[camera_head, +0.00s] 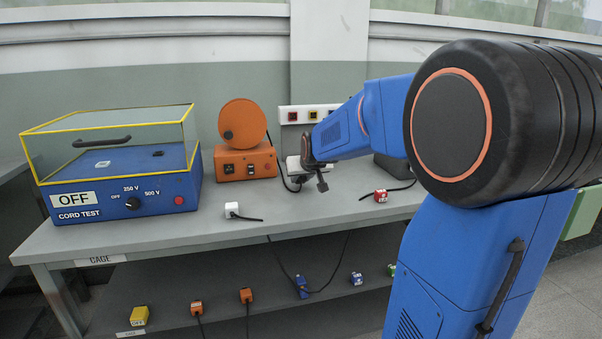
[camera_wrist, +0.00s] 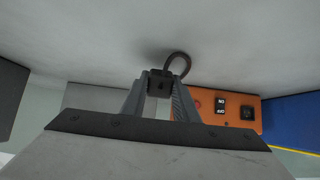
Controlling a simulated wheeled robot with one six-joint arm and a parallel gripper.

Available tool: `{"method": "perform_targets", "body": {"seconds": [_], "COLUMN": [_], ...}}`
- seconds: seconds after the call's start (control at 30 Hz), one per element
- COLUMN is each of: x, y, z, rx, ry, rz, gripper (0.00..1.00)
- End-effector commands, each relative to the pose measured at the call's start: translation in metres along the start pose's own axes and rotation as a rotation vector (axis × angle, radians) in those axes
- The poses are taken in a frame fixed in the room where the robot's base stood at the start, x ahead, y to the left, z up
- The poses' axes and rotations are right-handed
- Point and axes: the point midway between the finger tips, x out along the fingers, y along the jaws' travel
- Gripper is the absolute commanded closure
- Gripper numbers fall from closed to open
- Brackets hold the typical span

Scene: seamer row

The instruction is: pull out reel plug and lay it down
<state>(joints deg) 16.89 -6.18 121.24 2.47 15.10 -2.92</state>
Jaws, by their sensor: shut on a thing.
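The orange cord reel (camera_head: 242,120) stands on its orange box (camera_head: 248,163) at the back of the bench. A dark cord loops from its right side down to my gripper (camera_head: 296,178). In the wrist view my gripper (camera_wrist: 159,100) is shut on a small black plug (camera_wrist: 160,84), with its cord (camera_wrist: 184,62) curling away beyond it. The plug is close to the grey bench top, with a shadow beside it; I cannot tell whether it touches. The orange box with its switches also shows in the wrist view (camera_wrist: 232,112), to the right.
A blue cord tester (camera_head: 125,190) under a yellow-framed clear cover stands left. A socket strip (camera_head: 308,114) is on the wall behind. A white plug (camera_head: 232,210) and a red plug (camera_head: 381,196) lie on the bench (camera_head: 300,215), with clear surface between. Several coloured plugs are below.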

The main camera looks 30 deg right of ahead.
Motion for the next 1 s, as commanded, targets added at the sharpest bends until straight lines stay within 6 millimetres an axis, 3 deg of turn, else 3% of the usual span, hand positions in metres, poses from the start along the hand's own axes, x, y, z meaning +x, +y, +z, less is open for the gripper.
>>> {"method": "perform_targets", "body": {"seconds": [0.37,0.4,0.5,0.83,1.0], "x": [0.002,0.002,0.002,0.000,-0.016], "y": [0.000,0.000,0.000,0.000,0.000], "z": [0.003,0.003,0.003,0.002,0.002], "rx": [0.000,0.000,-0.001,-0.001,-0.001], "ry": [0.000,0.000,0.000,0.001,0.003], "rz": [0.000,0.000,0.000,0.000,0.000], "gripper": [1.00,0.68,0.51,0.51,0.51]}}
